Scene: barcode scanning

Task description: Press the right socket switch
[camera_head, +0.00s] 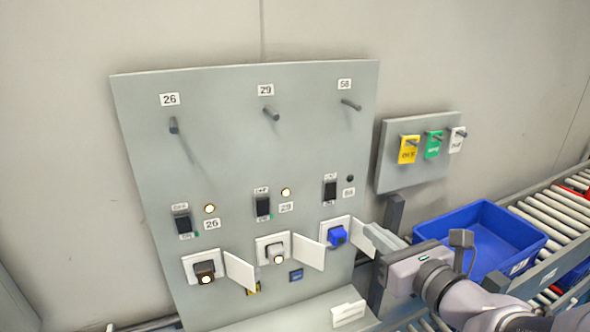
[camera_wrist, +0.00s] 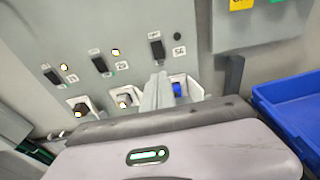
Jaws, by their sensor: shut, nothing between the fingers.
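The right socket switch (camera_head: 330,190) is a black rocker on the grey panel, above the right socket (camera_head: 332,224); it also shows in the wrist view (camera_wrist: 157,48). The lamp (camera_head: 350,178) beside it is dark, and the label below that lamp seems to read 56. A blue plug (camera_head: 337,236) sits in the right socket, whose white cover (camera_head: 365,241) is swung open. My gripper (camera_head: 376,236) is shut and empty, right of the blue plug and lower than the switch. In the wrist view its fingers (camera_wrist: 159,82) point toward the panel below the switch.
The left switch (camera_head: 182,223) and middle switch (camera_head: 263,206) have lit lamps beside them. Pegs stick out along the panel's top. A small board (camera_head: 386,165) with hanging tags, a blue bin (camera_head: 487,247) and a roller conveyor (camera_head: 560,219) stand to the right.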

